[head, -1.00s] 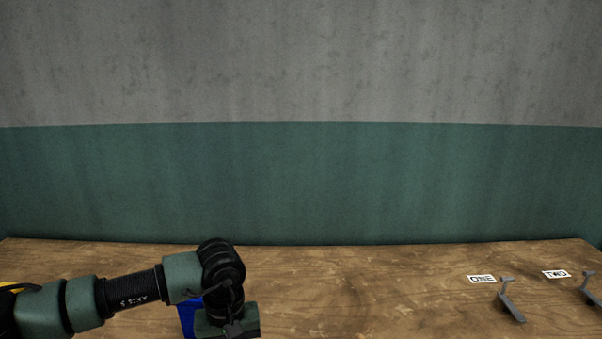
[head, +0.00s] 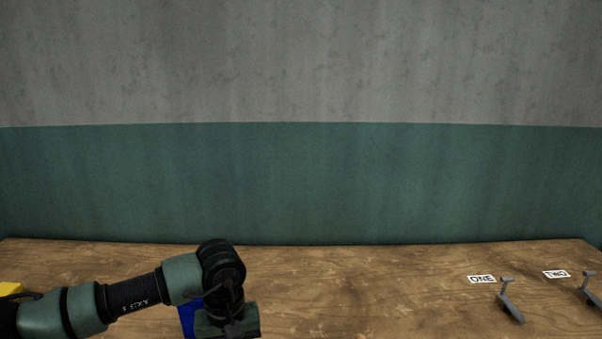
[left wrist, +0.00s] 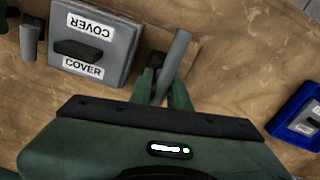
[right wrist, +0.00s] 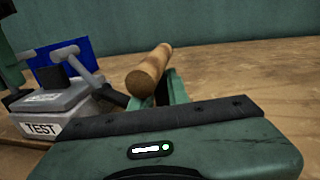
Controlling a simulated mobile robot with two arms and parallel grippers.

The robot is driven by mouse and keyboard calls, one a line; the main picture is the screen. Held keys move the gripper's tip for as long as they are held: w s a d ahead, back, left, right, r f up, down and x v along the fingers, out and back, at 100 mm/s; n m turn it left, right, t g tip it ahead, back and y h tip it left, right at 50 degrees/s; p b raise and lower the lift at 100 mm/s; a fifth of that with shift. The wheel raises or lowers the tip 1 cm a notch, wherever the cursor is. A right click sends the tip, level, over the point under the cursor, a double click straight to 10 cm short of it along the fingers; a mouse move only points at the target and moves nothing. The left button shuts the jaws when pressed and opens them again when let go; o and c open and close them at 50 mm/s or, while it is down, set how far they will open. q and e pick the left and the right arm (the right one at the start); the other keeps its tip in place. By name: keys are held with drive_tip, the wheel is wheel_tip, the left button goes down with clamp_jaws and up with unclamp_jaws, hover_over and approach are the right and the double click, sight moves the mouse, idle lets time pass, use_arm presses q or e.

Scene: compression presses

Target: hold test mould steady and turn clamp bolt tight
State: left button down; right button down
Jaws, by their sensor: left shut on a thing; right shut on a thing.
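The test mould (right wrist: 62,108) is a grey box at the left in the right wrist view, with a TEST label on its side and a dark block on top. A grey box lid (left wrist: 105,22) with two COVER labels and a dark grip shows at top left in the left wrist view. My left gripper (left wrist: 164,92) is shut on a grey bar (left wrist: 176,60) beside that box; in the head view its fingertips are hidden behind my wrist. My right gripper (right wrist: 162,92) is shut on a wooden handle (right wrist: 150,70) right of the mould. The clamp bolt's thread is not visible.
A blue tray (left wrist: 285,118) with a labelled grey piece lies at the right in the left wrist view. Cards ONE (head: 481,279) and TWO (head: 556,274) lie by grey hooked pieces (head: 510,302) on the wooden bench. The bench middle is clear.

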use_arm(q)
drive_tip(key=c, duration=1.3)
unclamp_jaws()
drive_tip(key=shift+d, duration=0.1)
drive_tip(key=shift+o, duration=0.2)
wheel_tip(320, 180, up, 11)
drive_tip(key=shift+r, duration=0.45)
drive_tip(key=shift+c, duration=0.7)
